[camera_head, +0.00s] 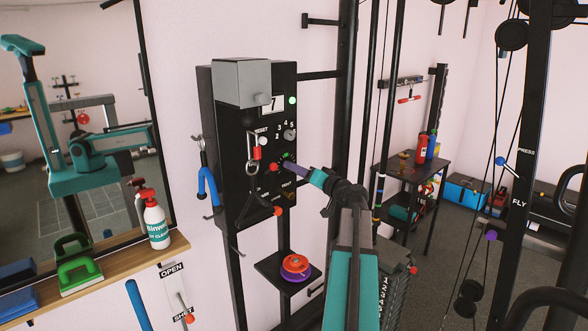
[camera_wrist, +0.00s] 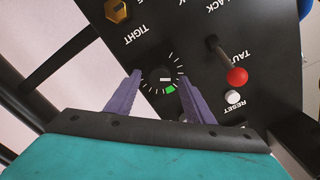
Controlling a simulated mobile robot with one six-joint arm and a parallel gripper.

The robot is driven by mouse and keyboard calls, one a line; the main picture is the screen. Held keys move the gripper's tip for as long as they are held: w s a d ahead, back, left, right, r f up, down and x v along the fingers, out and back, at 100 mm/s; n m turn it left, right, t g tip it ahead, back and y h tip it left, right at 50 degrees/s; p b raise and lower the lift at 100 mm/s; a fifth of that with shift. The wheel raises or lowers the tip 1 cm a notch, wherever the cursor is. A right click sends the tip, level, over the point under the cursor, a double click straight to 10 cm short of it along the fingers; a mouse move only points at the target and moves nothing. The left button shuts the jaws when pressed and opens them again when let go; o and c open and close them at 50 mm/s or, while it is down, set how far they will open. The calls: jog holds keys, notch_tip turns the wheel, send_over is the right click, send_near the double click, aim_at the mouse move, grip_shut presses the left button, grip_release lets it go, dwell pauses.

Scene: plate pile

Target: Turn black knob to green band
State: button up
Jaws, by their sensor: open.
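The black knob (camera_wrist: 161,74) sits on the dark panel in the wrist view, with a short white mark on its face and white ticks around it. The green band (camera_wrist: 170,89) is a short arc at the knob's lower right edge; the white mark lies roughly level and does not clearly point at the band. My gripper (camera_wrist: 159,77) is open, its two purple fingers on either side of the knob. Whether they touch it is unclear. In the head view my gripper (camera_head: 286,164) reaches the panel's front and largely hides the knob.
A carabiner with a strap handle (camera_head: 257,205) hangs left of my gripper. A spray bottle (camera_head: 156,225) stands on the wooden shelf.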

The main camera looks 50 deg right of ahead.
jog(key=shift+w, duration=0.5)
